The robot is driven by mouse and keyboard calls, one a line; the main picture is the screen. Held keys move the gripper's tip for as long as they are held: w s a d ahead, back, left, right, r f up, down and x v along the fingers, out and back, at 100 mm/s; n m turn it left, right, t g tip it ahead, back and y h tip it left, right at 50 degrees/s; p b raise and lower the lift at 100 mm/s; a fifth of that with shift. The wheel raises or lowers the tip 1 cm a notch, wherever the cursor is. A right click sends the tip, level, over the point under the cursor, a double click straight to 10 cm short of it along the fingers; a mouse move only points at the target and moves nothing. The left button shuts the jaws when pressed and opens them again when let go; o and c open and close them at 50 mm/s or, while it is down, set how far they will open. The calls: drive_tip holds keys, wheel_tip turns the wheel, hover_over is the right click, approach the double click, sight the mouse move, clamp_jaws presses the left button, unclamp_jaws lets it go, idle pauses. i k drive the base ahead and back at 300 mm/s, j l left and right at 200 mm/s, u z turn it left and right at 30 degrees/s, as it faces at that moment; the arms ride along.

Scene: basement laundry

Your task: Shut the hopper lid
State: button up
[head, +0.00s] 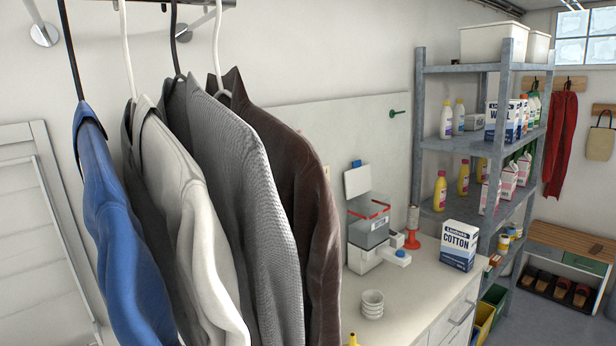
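The hopper (368,230) is a grey see-through box with a red band near its top. It sits on a white machine base (364,258) on the counter against the wall. The hopper lid (357,181) is a pale square panel with a blue piece at its top edge. It stands raised, roughly upright, at the back of the hopper, so the lid is open. My gripper is not in view, and nothing is seen touching the lid.
Hanging jackets (290,180) fill the left and middle foreground, just left of the hopper. On the counter (410,290) are stacked white cups (372,304), an orange-based spool (412,228) and a COTTON box (459,245). A metal shelf (470,145) with bottles stands to the right.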

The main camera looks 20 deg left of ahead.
sight(357, 180)
drive_tip(key=i+l+u, duration=0.35)
drive_tip(key=i+l+z, duration=0.15)
drive_tip(key=i+z, duration=0.35)
drive_tip(key=i, duration=0.55)
drive_tip(key=i+j+z, duration=0.2)
drive_tip(key=i+z, duration=0.3)
drive_tip(key=i, duration=0.5)
